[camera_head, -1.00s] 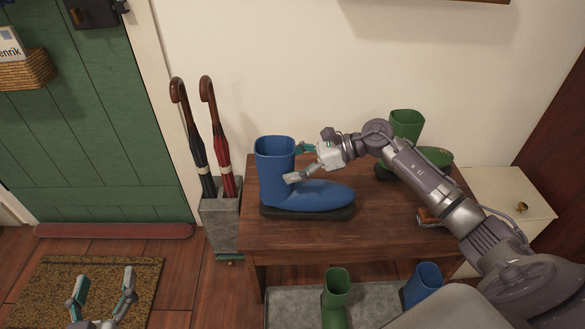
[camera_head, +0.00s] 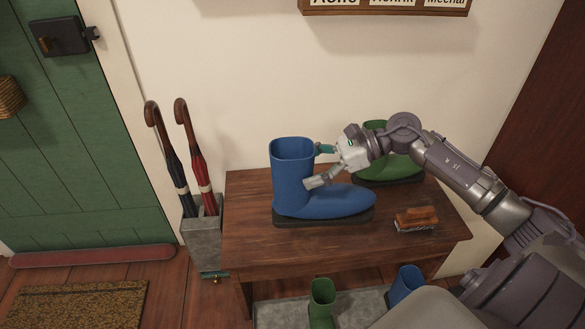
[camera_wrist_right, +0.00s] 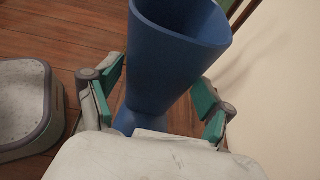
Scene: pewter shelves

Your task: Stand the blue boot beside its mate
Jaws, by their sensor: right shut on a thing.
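The large blue boot (camera_head: 293,180) is upright over the wooden bench, its toe pointing right. I cannot tell whether its dark sole touches the bench top. My right gripper (camera_head: 318,166) is shut on the boot's shaft from the right. The wrist view also shows the blue shaft (camera_wrist_right: 170,60) between the teal finger pads of the gripper (camera_wrist_right: 158,100). Another blue boot (camera_head: 404,284), its mate by colour, stands on the grey tray below the bench, its lower part hidden by my arm. My left gripper is out of view.
A green boot (camera_head: 402,167) stands behind on the bench (camera_head: 260,238), near a brush (camera_head: 416,219). Another green boot (camera_head: 322,300) is on the grey tray (camera_head: 275,313), left of the lower blue boot. An umbrella stand (camera_head: 202,243) is left of the bench.

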